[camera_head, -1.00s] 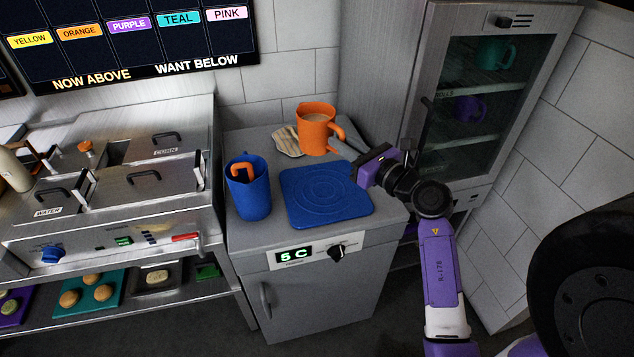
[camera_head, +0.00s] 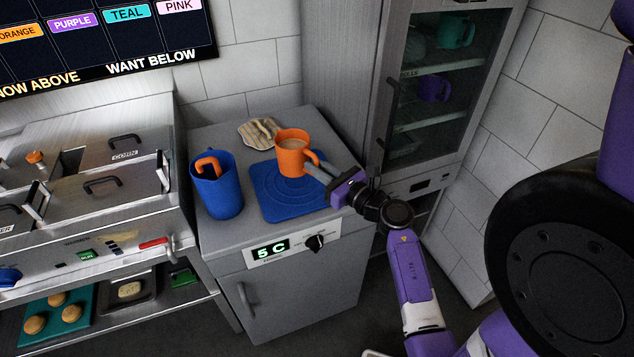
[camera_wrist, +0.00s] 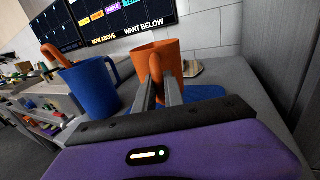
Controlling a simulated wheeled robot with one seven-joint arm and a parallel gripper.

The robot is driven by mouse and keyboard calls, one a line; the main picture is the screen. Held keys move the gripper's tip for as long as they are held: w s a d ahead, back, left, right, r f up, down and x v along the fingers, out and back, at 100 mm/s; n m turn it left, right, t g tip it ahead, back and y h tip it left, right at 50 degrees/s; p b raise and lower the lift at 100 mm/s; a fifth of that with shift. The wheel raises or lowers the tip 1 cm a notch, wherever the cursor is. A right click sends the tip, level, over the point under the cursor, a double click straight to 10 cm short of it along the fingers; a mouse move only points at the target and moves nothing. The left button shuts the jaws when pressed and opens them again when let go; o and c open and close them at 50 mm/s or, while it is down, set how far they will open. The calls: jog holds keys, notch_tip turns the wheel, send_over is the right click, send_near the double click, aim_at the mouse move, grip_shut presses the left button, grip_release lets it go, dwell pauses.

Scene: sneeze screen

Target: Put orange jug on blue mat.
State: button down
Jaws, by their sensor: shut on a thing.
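The orange jug (camera_head: 292,155) is upright, with a pale brown content showing at its top. My gripper (camera_head: 321,172) is shut on the jug's handle from the right side. The blue mat (camera_head: 270,207) lies flat on the grey cabinet top, and the jug is over its back part. I cannot tell whether the jug's base touches the mat or hangs just above it. In the wrist view the fingers (camera_wrist: 160,95) close around the handle of the orange jug (camera_wrist: 150,58), and part of the blue mat (camera_wrist: 205,93) shows behind them.
A blue jug (camera_head: 217,190) with an orange handle piece in its mouth stands left of the mat. A crumpled cloth (camera_head: 258,132) lies behind the mat. A glass-door cabinet (camera_head: 440,75) stands at the right. A steel warmer (camera_head: 110,205) is at the left.

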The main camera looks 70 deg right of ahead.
jog(key=shift+f+b, duration=0.4)
jog(key=shift+f, duration=1.85)
jog(key=shift+f, duration=0.15)
jog(key=c, duration=1.4)
grip_release()
jog(key=shift+c, duration=0.2)
